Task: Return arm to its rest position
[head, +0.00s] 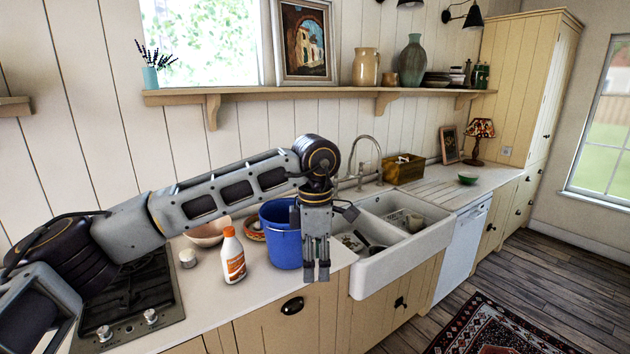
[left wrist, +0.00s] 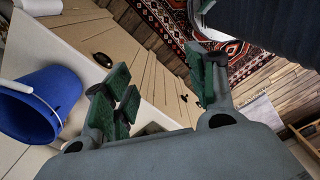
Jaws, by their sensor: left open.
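My left arm reaches in from the left over the counter in the head view. Its gripper (head: 317,268) points down in front of the counter's front edge, between the blue bucket and the sink. In the left wrist view the gripper's green-padded fingers (left wrist: 165,95) are spread apart with nothing between them. The blue bucket (head: 284,245) stands upright on the counter just left of the gripper, partly hidden by it; it also shows in the left wrist view (left wrist: 35,105). My right gripper is in neither view.
A gas hob (head: 130,300) is at the lower left. The floor (head: 535,275) in front is open.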

